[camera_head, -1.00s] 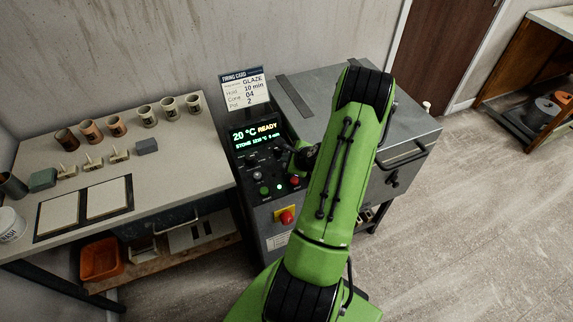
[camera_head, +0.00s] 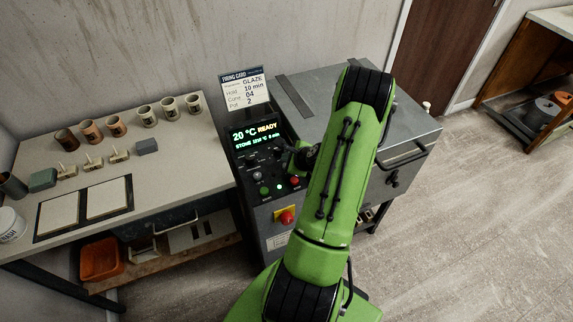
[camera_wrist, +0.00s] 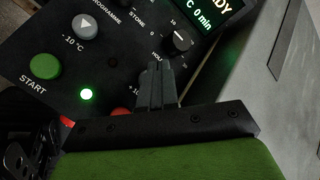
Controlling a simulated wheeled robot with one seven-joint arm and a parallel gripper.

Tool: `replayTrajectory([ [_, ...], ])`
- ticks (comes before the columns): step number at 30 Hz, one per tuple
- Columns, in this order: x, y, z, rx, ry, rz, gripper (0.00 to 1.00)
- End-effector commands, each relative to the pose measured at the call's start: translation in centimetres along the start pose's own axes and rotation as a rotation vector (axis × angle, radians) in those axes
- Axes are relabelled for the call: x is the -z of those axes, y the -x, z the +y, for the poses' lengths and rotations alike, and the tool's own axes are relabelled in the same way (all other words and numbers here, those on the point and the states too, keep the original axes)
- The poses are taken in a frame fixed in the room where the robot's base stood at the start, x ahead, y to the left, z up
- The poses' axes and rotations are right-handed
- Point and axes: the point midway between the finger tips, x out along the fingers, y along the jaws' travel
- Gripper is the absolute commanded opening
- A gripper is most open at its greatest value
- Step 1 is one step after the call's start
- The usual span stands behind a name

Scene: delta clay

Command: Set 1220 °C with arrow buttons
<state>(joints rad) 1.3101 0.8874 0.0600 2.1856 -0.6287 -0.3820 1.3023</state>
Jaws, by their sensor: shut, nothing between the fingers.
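The kiln control panel (camera_head: 262,170) carries a lit display (camera_head: 254,134) reading 20 °C READY. Its smaller line starts with STONE; the setpoint looks like 1210 °C but is too small to be sure. In the wrist view the grey -10 °C arrow button (camera_wrist: 85,26) shows clear of my gripper. My gripper (camera_wrist: 158,70) is shut and empty, its fingertips over the panel near the HOLD knob (camera_wrist: 177,41).
The green START button (camera_wrist: 45,67) and a red button (camera_head: 295,181) sit on the same panel. A red emergency knob (camera_head: 286,217) is below. The firing card (camera_head: 244,91) stands behind the display. A table with cups (camera_head: 90,130) is at left.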

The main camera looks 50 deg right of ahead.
Motion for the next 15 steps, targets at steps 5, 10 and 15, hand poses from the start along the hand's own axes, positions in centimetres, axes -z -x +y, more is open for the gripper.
replayTrajectory([
  [5,0.02,-0.03,0.03,0.000,0.000,0.000,0.00],
  [10,0.39,-0.53,0.39,0.000,0.000,0.000,0.00],
  [15,0.45,-0.61,0.44,0.000,0.000,0.000,0.00],
])
